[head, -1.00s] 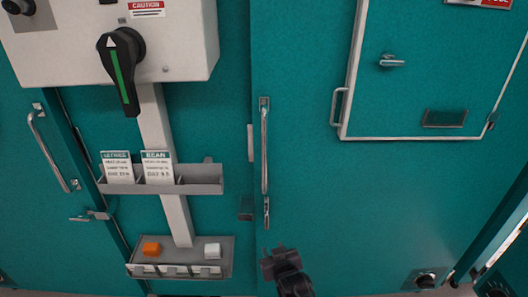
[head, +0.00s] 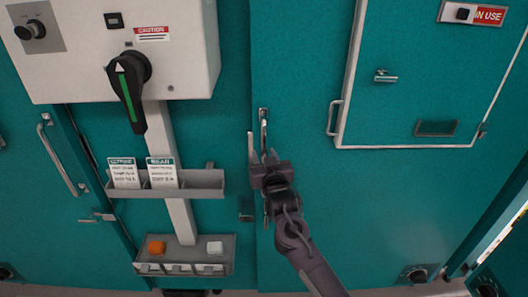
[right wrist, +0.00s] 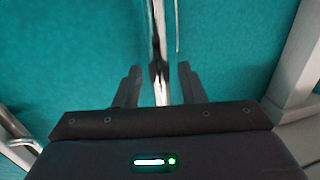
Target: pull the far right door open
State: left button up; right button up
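A large teal door (head: 400,210) fills the right half of the head view. Its long vertical metal handle (head: 264,117) is near its left edge; my right gripper hides much of its lower part. My right gripper (head: 266,158) is in front of this handle, its arm coming in from below. In the right wrist view the gripper (right wrist: 157,84) is open, with a finger on either side of the shiny handle bar (right wrist: 157,40). The fingers look apart from the bar. My left gripper is not in view.
A smaller framed hatch (head: 430,85) with its own handle (head: 334,118) is on the door. Left are a control box (head: 185,70) with a black rotary switch (head: 127,85), a card shelf (head: 205,183) and a lower tray (head: 222,252). Another teal door with a handle (head: 58,160) is far left.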

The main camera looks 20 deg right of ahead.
jog(key=shift+w, duration=0.35)
jog(key=shift+c, duration=0.5)
grip_shut()
jog(key=shift+f, duration=0.1)
